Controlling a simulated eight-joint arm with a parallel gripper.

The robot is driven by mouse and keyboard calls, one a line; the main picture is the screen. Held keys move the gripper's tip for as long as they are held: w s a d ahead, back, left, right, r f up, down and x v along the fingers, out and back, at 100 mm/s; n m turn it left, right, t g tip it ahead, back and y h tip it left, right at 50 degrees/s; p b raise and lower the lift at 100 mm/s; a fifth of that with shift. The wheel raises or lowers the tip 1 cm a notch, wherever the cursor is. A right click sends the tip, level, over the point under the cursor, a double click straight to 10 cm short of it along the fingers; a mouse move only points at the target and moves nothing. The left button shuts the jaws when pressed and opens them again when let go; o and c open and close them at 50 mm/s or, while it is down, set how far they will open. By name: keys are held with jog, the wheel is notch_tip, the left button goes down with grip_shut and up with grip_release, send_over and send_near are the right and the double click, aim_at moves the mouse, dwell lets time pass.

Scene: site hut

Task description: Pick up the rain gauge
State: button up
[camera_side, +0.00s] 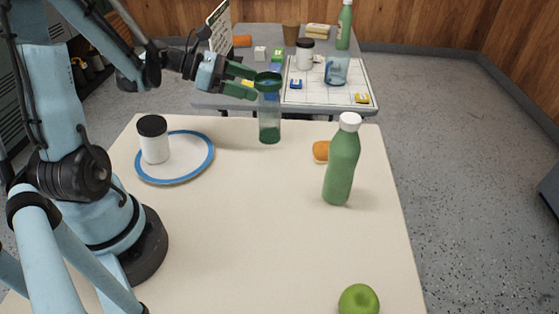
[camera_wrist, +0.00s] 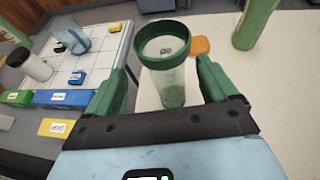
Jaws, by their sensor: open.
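The rain gauge (camera_side: 269,118) is a clear tube with a green funnel rim and a green base. It stands upright near the far edge of the near table. My gripper (camera_side: 253,84) reaches in from the left at the height of its upper part. In the wrist view the rain gauge (camera_wrist: 171,80) is between the two green fingers of my gripper (camera_wrist: 163,84).
A blue-rimmed plate (camera_side: 194,169) holds a white jar with a black lid (camera_side: 154,144). A green bottle (camera_side: 342,165), an orange-brown bun-like item (camera_side: 321,151) and a green apple (camera_side: 359,300) stand to the right. A second table (camera_side: 215,100) behind carries several objects. The near table's middle is clear.

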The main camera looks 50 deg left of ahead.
aim_at(268, 89)
jog(key=shift+d+x, duration=0.15)
jog(key=shift+x, duration=1.2)
jog(key=shift+d+x, duration=0.15)
jog(key=shift+x, duration=1.2)
jog(key=shift+s+r, duration=0.1)
jog(key=shift+s, duration=0.05)
jog(key=c, duration=1.3)
jog(key=shift+c, duration=0.2)
jog(key=shift+r, duration=0.15)
